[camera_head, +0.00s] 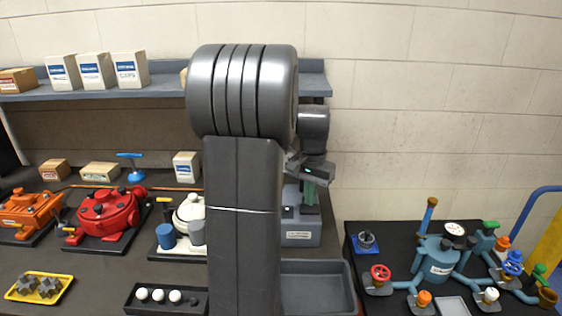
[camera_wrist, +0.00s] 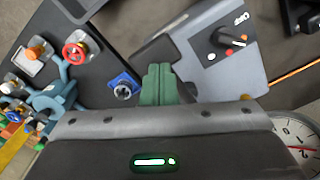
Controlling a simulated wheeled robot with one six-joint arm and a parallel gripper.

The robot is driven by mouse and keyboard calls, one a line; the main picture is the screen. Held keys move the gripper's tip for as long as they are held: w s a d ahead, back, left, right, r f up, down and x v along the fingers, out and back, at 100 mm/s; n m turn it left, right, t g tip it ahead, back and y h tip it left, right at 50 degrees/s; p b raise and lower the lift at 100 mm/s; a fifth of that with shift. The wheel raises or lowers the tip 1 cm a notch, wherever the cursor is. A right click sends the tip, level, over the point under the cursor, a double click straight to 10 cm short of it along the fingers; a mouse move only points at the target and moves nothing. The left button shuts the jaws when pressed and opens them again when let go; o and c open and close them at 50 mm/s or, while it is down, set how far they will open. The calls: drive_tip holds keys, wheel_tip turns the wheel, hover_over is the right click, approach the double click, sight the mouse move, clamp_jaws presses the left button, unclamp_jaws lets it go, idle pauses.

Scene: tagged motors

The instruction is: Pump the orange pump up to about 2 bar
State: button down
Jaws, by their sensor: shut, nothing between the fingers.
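An orange machine (camera_head: 28,208) stands on a dark plate at the far left of the bench in the head view. I cannot tell whether it is the orange pump, and no clear pressure reading shows on it. My gripper (camera_head: 310,190) is over the grey box at the bench's right end, far from the orange machine. Its green fingers (camera_wrist: 158,88) are shut with nothing between them.
A grey box (camera_head: 301,230) with a knob stands below my gripper. A red machine (camera_head: 105,213) and a white pot (camera_head: 187,212) stand on the left bench. A teal vessel (camera_head: 438,262) with several valves is on the right table. A shelf (camera_head: 165,84) holds boxes.

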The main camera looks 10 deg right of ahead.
drive_tip(key=shift+r+p, duration=2.1)
drive_tip(key=shift+r, duration=0.1)
drive_tip(key=shift+f, duration=0.15)
drive_tip(key=shift+r+p, duration=0.2)
drive_tip(key=shift+p, duration=0.1)
wheel_tip(320, 180, up, 5)
drive_tip(key=p, duration=0.3)
drive_tip(key=shift+p, duration=0.3)
